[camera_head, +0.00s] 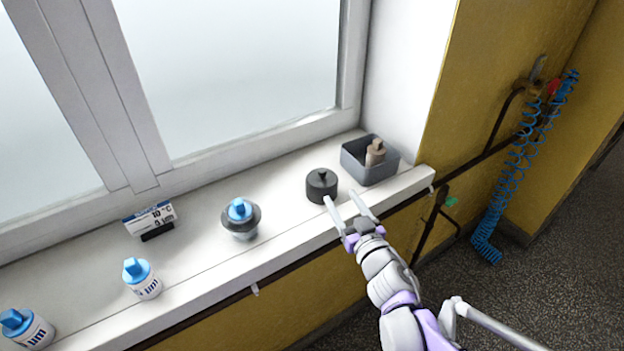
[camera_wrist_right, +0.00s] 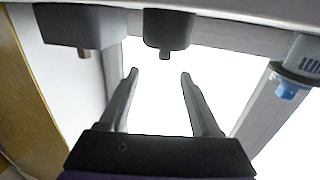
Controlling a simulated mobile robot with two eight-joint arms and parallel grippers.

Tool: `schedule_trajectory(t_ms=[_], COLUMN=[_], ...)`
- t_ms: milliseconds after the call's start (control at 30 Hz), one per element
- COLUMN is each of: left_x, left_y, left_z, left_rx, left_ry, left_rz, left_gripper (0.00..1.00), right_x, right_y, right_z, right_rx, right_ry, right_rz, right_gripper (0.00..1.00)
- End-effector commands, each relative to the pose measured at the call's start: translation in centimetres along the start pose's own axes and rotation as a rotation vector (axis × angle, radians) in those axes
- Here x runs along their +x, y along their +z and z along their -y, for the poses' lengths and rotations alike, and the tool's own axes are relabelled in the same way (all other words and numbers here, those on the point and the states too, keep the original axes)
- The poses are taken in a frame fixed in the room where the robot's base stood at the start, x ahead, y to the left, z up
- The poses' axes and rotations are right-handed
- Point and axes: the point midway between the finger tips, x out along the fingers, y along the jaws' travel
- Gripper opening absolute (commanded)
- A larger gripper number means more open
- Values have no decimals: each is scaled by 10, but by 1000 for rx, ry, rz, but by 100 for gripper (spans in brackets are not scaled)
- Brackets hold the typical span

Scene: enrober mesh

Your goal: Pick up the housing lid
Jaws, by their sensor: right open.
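The housing lid appears to be the dark grey round piece with a small knob on top (camera_head: 321,186), on the white window sill. It shows upside down at the top of the right wrist view (camera_wrist_right: 168,28). My right gripper (camera_head: 342,196) is open and empty at the sill's front edge, just in front of the lid and slightly to its right. In the wrist view its two fingers (camera_wrist_right: 158,78) point towards the lid, with nothing between them. I cannot tell from these views whether a fingertip touches the lid. My left gripper is not in view.
A grey open box (camera_head: 358,166) with a brown piece (camera_head: 375,152) stands close to the lid's right. To the left are a blue-topped dark-collared piece (camera_head: 241,218), a display (camera_head: 150,218) and blue-capped bottles (camera_head: 142,278) (camera_head: 27,328). The window stands behind.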

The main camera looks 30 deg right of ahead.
Motion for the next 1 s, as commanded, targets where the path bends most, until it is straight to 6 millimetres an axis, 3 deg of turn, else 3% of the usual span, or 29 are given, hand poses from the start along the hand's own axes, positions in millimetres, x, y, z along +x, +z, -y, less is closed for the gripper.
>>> schedule_trajectory(t_ms=[167,433,667,1000], left_x=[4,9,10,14], left_y=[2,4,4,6], left_z=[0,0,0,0], left_rx=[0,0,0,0], left_ry=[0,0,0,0], left_rz=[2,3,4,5], left_gripper=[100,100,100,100], right_x=[4,43,61,107], right_y=[4,3,3,2], right_z=[2,3,3,4], right_rx=[1,1,1,1], right_ry=[-23,-26,-24,-24], right_rz=[-12,-13,-12,-12], right_gripper=[64,64,64,64])
